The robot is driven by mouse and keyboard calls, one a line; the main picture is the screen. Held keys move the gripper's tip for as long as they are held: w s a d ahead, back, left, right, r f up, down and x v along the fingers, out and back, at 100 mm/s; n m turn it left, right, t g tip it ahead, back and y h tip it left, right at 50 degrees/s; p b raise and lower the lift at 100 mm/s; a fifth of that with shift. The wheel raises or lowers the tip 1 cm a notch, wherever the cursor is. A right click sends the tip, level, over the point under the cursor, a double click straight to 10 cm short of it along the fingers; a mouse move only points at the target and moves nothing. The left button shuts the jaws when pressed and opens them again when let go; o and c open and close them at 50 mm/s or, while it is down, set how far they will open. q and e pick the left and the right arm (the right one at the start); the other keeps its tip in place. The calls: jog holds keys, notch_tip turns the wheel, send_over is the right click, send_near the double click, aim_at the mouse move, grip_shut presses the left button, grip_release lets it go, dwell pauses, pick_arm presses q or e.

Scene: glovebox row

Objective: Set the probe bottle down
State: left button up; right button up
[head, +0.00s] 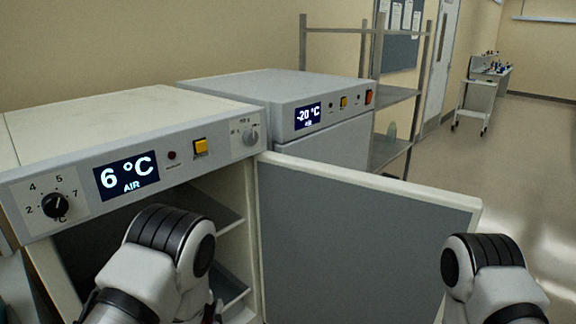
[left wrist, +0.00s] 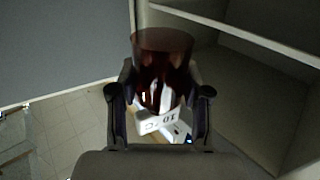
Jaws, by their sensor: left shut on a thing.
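The probe bottle (left wrist: 161,65) is dark red-brown and see-through, and it is between the fingers of my left gripper (left wrist: 158,105) in the left wrist view. My left gripper is shut on it. A white piece with dark markings (left wrist: 160,123) shows just below the bottle between the fingers; its link to the bottle is unclear. In the head view my left arm reaches to the open fridge (head: 130,110), and only a dark bit of the left gripper (head: 213,312) shows. The bottle is hidden there. My right gripper is out of view.
The fridge shows 6 °C, and its grey-lined door (head: 360,240) stands open to the right. Wire-like shelves (head: 228,222) show inside. A second unit (head: 300,95) reading -20 °C stands behind. A metal rack (head: 390,152) and distant cart (head: 475,103) are farther right.

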pick_arm(q)
jog(key=shift+s+r, duration=0.2)
jog(key=s+d+r+m+g+h, duration=0.45)
jog(key=s+d+m+h, duration=0.35)
jog(key=d+h, duration=0.4)
notch_tip(320, 180, down, 5)
jog(key=w+d+m+g+h, duration=0.2)
jog(key=m+g+h, duration=0.4)
jog(key=m+g, duration=0.3)
jog(key=w+g, duration=0.1)
jog(key=g, duration=0.2)
